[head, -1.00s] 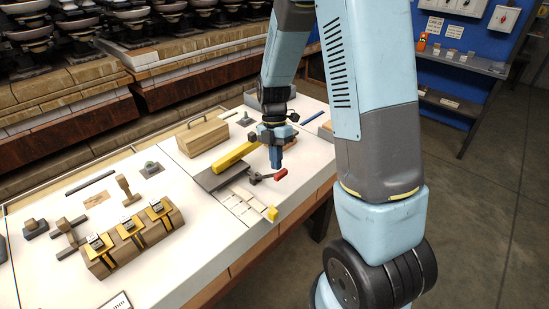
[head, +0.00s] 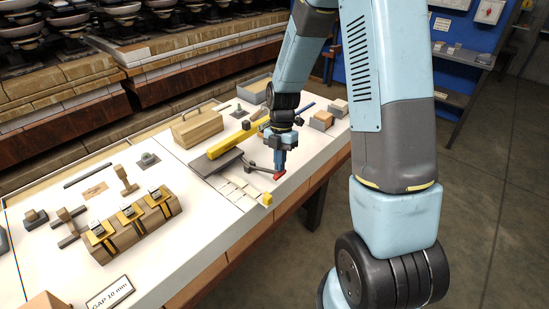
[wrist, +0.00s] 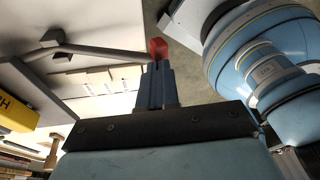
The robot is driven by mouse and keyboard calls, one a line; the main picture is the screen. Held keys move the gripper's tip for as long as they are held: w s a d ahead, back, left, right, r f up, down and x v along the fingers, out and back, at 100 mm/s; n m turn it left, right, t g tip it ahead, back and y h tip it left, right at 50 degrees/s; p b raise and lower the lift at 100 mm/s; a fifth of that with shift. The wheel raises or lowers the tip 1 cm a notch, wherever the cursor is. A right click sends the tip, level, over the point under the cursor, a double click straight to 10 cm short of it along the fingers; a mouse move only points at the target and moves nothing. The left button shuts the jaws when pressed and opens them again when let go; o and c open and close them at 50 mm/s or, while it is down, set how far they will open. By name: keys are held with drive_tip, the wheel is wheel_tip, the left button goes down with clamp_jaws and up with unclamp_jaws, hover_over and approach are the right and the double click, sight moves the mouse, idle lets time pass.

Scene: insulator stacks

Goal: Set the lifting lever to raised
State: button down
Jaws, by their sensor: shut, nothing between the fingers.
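The lever is a thin grey rod (head: 262,169) with a red handle (head: 280,175), at the right part of the white bench. In the wrist view, the grey rod (wrist: 100,50) runs from a pivot at left to the red handle (wrist: 157,47). My gripper (head: 278,169) points down with its fingers shut and empty. Its tips are at the red handle, close to or touching it; I cannot tell which. The wrist view shows the shut fingertips (wrist: 158,68) just below the handle, partly covering it.
A yellow bar (head: 235,139) and a wooden box with a handle (head: 197,126) lie behind the lever. A small yellow block (head: 267,199) sits at the bench's front edge. A wooden block with clamps (head: 133,227) stands at left. Small blocks (head: 321,121) stand at right.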

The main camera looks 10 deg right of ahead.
sight(284, 173)
drive_tip(key=shift+s+d+f, duration=0.25)
drive_tip(key=shift+s+f, duration=0.2)
drive_tip(key=shift+f, duration=0.4)
drive_tip(key=shift+s+d+f, duration=0.2)
drive_tip(key=shift+s+f, duration=0.25)
drive_tip(key=shift+f, duration=0.35)
drive_tip(key=shift+s+f, duration=0.25)
drive_tip(key=shift+s, duration=0.05)
drive_tip(key=shift+w+a+r, duration=0.1)
drive_tip(key=shift+r, duration=0.25)
drive_tip(key=r, duration=0.2)
drive_tip(key=a+r, duration=0.1)
drive_tip(key=r, duration=0.1)
drive_tip(key=shift+w, duration=0.25)
drive_tip(key=d+r, duration=0.3)
drive_tip(key=r, duration=0.6)
drive_tip(key=shift+s+d, duration=0.25)
drive_tip(key=shift+s, duration=0.1)
drive_tip(key=shift+r, duration=0.1)
